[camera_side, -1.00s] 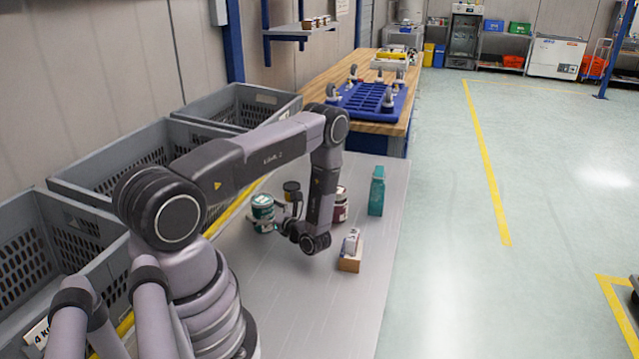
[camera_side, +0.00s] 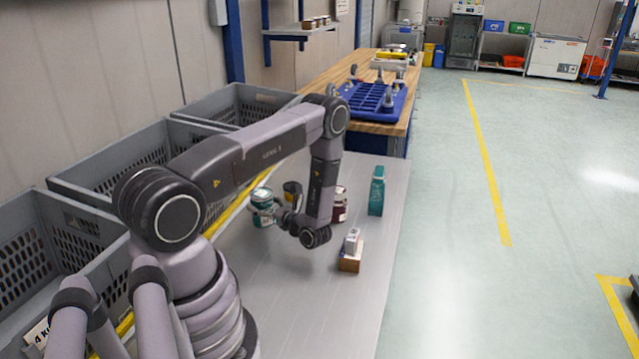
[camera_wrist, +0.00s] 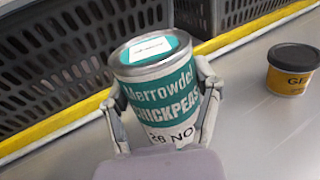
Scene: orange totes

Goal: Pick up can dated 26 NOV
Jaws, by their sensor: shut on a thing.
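A teal and white can (camera_wrist: 158,92) fills the middle of the wrist view. Its label reads "Marrowdel", what looks like "CHICKPEAS", and "26 NO" at the lower edge. My gripper (camera_wrist: 160,108) is shut on it, one finger on each side. The can's lower part is hidden behind the gripper. In the side view the same can (camera_side: 262,203) is at the left of my gripper (camera_side: 270,212), by the yellow strip. I cannot tell whether its base touches the table.
A yellow and black tub (camera_wrist: 292,70) stands to the right of the can. A dark red jar (camera_side: 340,207), a teal carton (camera_side: 376,192) and a small box (camera_side: 350,262) with a white item on it stand on the grey table (camera_side: 320,300). Grey crates (camera_side: 120,160) line the left.

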